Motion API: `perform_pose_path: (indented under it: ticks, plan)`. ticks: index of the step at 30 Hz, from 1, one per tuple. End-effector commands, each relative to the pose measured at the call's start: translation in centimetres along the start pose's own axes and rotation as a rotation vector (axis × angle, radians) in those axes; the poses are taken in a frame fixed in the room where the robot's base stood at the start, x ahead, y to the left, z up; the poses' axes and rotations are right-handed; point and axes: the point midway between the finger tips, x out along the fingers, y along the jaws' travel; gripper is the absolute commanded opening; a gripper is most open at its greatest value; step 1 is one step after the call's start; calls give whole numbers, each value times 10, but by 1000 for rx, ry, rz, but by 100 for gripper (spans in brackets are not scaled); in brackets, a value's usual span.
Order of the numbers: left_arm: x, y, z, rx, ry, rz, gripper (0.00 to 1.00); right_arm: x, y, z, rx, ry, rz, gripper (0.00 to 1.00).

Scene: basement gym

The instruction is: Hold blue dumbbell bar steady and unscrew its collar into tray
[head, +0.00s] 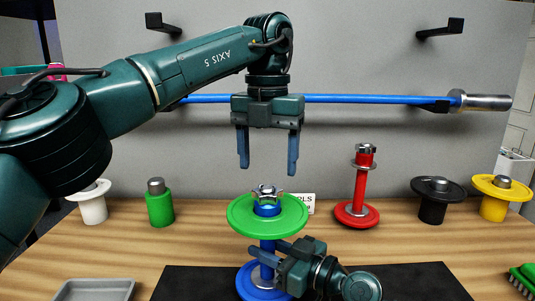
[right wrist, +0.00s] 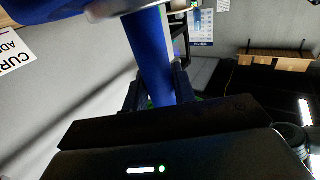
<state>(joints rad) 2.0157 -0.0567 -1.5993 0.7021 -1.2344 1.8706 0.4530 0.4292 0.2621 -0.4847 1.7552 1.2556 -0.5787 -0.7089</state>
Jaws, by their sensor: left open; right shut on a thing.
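The blue dumbbell bar (head: 267,251) stands upright on the black mat (head: 195,283), with a blue plate at its base and a green plate (head: 240,214) near its top. A silver star-shaped collar (head: 267,192) sits at the bar's top, above the green plate. My right gripper (head: 277,255) is shut on the bar below the green plate; the bar (right wrist: 150,50) also shows between its fingers in the right wrist view. My left gripper (head: 267,164) is open and empty, pointing down above the collar and apart from it. A grey tray (head: 92,290) lies at the front left.
A red dumbbell (head: 362,185) stands right of the blue one. Green (head: 160,205), white (head: 92,205), black (head: 437,200) and yellow (head: 493,198) weights stand along the back. A green brush (head: 524,279) lies at the right edge. A long blue barbell (head: 370,98) hangs on the wall behind my left gripper.

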Motion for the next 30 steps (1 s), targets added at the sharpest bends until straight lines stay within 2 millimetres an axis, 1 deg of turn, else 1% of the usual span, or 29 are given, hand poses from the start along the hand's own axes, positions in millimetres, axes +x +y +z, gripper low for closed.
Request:
perform_pose_path:
  ticks: [12,18,24,30]
  plan:
    - [44,1,0,0,2,0,67,0,0,0,0,0,0,0]
    - [61,1,0,-2,2,0,67,0,0,0,0,0,0,0]
    - [67,1,0,-3,0,0,67,0,0,0,0,0,0,0]
    - [68,0,0,-2,0,0,67,0,0,0,0,0,0,0]
